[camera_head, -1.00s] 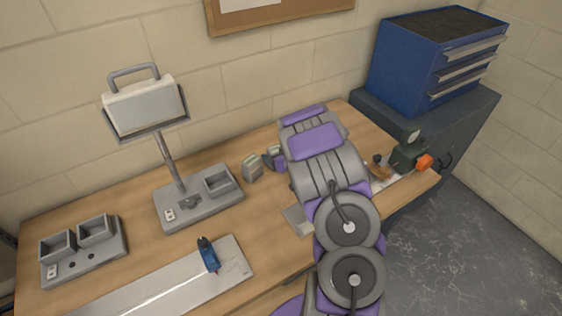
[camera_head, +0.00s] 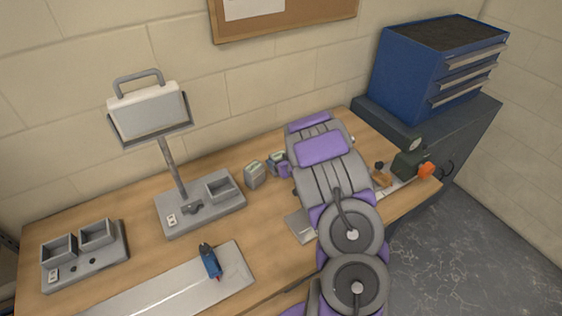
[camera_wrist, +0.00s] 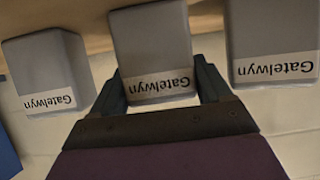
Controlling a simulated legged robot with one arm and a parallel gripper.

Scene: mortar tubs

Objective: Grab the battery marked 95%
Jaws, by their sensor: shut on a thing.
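In the wrist view, three grey batteries stand in a row, each with a white "Gatelwyn" label that appears upside down. My gripper (camera_wrist: 160,92) is shut on the middle battery (camera_wrist: 150,45), with one dark finger on each side of it. The left battery (camera_wrist: 50,75) and the right battery (camera_wrist: 272,40) are outside the fingers. No percentage marking shows, so I cannot tell which is 95%. In the head view, a grey battery (camera_head: 255,176) stands on the table left of my arm. My arm hides part of the group.
The wooden table (camera_head: 140,205) also holds a lamp stand with a socket base (camera_head: 222,206), a twin-socket dock (camera_head: 85,262) and a blue tool (camera_head: 210,262) on a metal plate (camera_head: 165,290). A gauge device (camera_head: 408,163) is at right. A blue drawer cabinet (camera_head: 410,75) stands behind.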

